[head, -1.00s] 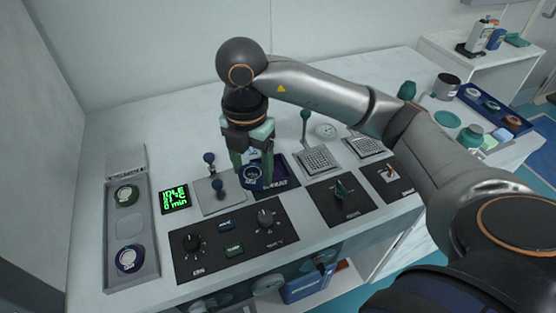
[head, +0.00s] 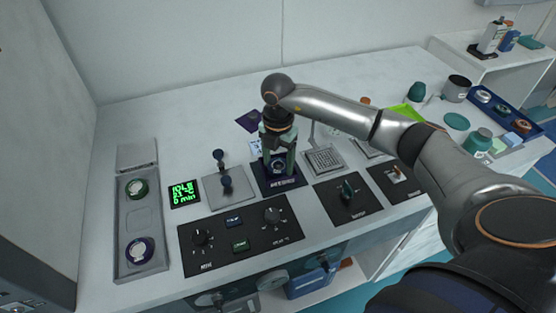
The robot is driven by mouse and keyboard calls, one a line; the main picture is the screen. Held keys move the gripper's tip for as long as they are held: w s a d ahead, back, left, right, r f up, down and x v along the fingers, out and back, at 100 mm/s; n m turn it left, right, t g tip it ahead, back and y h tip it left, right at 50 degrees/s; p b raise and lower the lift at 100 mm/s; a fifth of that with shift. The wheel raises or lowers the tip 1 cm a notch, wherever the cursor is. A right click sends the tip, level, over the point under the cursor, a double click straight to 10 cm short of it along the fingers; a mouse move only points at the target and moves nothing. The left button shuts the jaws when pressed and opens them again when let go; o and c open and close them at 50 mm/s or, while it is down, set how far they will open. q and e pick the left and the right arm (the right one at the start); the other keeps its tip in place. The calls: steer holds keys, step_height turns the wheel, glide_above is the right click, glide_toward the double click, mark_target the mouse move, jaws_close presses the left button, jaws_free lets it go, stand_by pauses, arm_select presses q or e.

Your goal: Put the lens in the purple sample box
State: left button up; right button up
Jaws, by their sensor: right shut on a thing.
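My right gripper (head: 279,165) points down over a dark navy plate (head: 290,184) with a pale label at its front. It is shut on a small round lens in a dark mount (head: 278,168). The fingers hide part of the lens, and I cannot tell whether the mount touches the plate. A small dark purple square (head: 248,120), which looks like the purple sample box, lies on the table just behind and left of the gripper. Its inside cannot be made out. My left gripper is not in view.
A grey tray (head: 138,218) at left holds a green-ringed and a purple-ringed round part. A post plate (head: 226,188), a green-lit display (head: 184,194) and a black knob panel (head: 240,236) stand nearby. A blue tray (head: 503,110) is at far right. The back left table is clear.

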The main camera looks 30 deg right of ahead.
mark_target(278, 165)
steer(key=shift+f, duration=0.15)
steer(key=shift+f, duration=0.15)
steer(key=o, duration=1.3)
steer(key=shift+c, duration=0.2)
step_height(278, 165, up, 12)
steer(key=b, duration=0.1)
steer(key=shift+r, duration=0.2)
